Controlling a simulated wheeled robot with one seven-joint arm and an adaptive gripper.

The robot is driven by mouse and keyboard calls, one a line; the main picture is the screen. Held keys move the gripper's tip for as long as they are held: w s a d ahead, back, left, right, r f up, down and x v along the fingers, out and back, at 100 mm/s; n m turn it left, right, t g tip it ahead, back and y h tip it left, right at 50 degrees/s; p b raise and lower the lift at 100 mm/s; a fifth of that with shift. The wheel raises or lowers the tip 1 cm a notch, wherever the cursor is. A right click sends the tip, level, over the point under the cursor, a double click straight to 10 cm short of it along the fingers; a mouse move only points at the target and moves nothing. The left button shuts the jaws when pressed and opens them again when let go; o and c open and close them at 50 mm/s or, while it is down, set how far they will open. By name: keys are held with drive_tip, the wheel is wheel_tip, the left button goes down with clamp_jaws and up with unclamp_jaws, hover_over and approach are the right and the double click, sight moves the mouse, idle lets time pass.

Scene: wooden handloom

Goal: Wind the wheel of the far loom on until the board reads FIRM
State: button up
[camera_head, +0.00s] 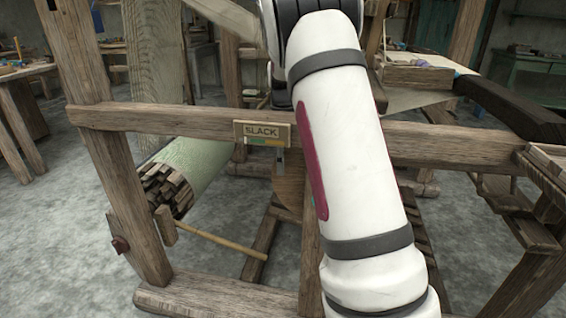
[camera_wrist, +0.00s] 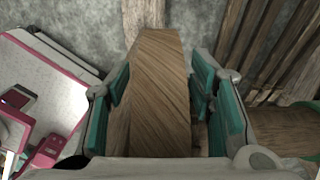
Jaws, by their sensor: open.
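The board (camera_head: 263,132) on the loom's cross rail reads SLACK, with a small coloured strip under the word. Below it, a rounded brown wooden edge (camera_head: 288,183), likely the wheel, shows partly behind my arm; most of it is hidden. In the wrist view, a thick wooden piece with slanting grain (camera_wrist: 160,75), apparently the wheel's rim, stands between the teal-padded fingers of my gripper (camera_wrist: 162,103). The gripper is open, with a finger on each side of the wood. I cannot tell whether either pad touches it. In the head view my gripper is hidden.
The cross rail (camera_head: 180,122) and left post (camera_head: 105,150) frame the loom. A pale green roll (camera_head: 212,160) with a slatted end (camera_head: 167,190) lies left of my arm, with a thin stick (camera_head: 215,240) below it. Grey floor (camera_head: 60,260) is clear at left.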

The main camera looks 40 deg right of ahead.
clamp_jaws()
drive_tip(key=p, duration=0.1)
drive_tip(key=f+g+p, duration=0.1)
drive_tip(key=shift+w+a+h+p, duration=0.15)
drive_tip(key=shift+a+h+p, duration=0.1)
drive_tip(key=shift+h+p, duration=0.15)
drive_tip(key=shift+w+f+g+h+p, duration=0.15)
drive_tip(key=shift+f+g+h+p, duration=0.45)
drive_tip(key=shift+f+p, duration=0.5)
unclamp_jaws()
